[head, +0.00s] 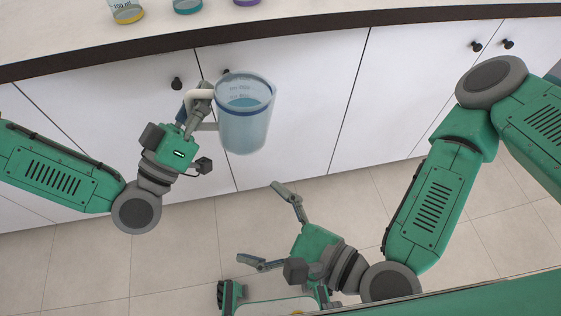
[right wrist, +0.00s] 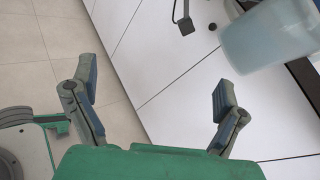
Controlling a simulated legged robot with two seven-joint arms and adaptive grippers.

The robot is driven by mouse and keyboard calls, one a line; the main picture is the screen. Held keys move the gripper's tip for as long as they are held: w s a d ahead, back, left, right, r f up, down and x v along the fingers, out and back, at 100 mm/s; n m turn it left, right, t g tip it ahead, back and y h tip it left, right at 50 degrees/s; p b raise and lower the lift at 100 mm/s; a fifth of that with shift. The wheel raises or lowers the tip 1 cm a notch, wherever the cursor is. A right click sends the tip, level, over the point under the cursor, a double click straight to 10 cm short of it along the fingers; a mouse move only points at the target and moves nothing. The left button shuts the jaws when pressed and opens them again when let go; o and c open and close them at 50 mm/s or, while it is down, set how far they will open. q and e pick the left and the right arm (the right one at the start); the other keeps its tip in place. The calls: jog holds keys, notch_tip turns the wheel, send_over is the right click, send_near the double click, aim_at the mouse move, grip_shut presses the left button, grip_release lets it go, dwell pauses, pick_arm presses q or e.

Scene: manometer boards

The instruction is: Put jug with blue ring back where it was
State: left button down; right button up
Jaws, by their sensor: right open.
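The jug with the blue ring (head: 245,125) is a clear jug with bluish liquid in it and a white handle on its left side. My left gripper (head: 203,108) is shut on the jug's handle and holds the jug in the air in front of the cabinet doors, below the countertop edge. The jug is close to upright. It also shows in the right wrist view (right wrist: 270,38) at the upper right. My right gripper (head: 268,224) is open and empty, low over the floor; its spread fingers show in the right wrist view (right wrist: 152,105).
The countertop (head: 60,30) runs across the top with a dark edge. A yellow-banded container (head: 127,12), a teal-banded container (head: 188,5) and a purple-banded one (head: 246,2) stand on it, cut off by the frame. White cabinet doors (head: 305,100) with black knobs lie below. Tiled floor (head: 175,260) is clear.

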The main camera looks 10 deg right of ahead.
aim_at(238, 119)
jog(key=w+d+r+m+t+h, duration=0.35)
jog(key=w+r+m+t, duration=0.3)
jog(key=m, duration=0.35)
jog(key=shift+g+y, duration=0.35)
jog(key=shift+y, duration=0.1)
jog(key=x, duration=1.1)
jog(key=shift+a+r, duration=0.15)
jog(key=shift+r, duration=0.1)
jog(key=c, duration=1.5)
pick_arm(q)
jog(key=c, duration=1.6)
grip_release()
jog(key=shift+d, duration=0.1)
jog(key=shift+c, duration=0.2)
jog(key=shift+s+r, duration=0.1)
